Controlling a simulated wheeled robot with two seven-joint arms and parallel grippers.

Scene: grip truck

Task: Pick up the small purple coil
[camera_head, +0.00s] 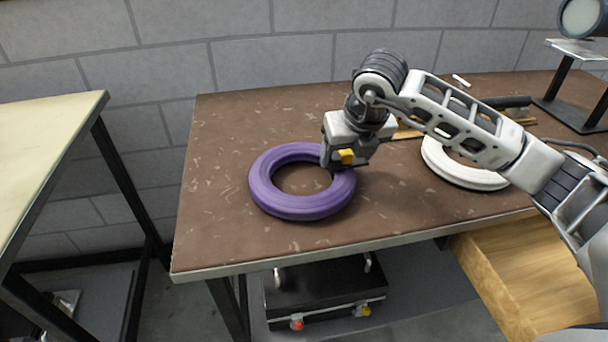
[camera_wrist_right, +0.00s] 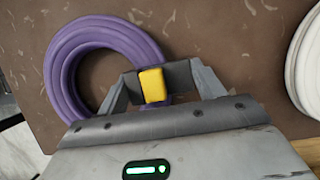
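The purple coil (camera_head: 272,198) lies flat on the brown table, left of its middle. In the right wrist view the coil (camera_wrist_right: 75,45) fills the upper left, and its near right part is hidden behind my gripper. My right gripper (camera_head: 338,166) is over the right side of the ring. Whether the fingers touch the coil I cannot tell. My left gripper is not in view.
A white coil (camera_head: 462,170) lies to the right, partly behind my right arm. The brown tabletop (camera_head: 225,130) is clear left of the purple coil. A black case (camera_head: 325,285) sits below the table. A pale table (camera_head: 45,140) stands at the left, and a grey block wall behind.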

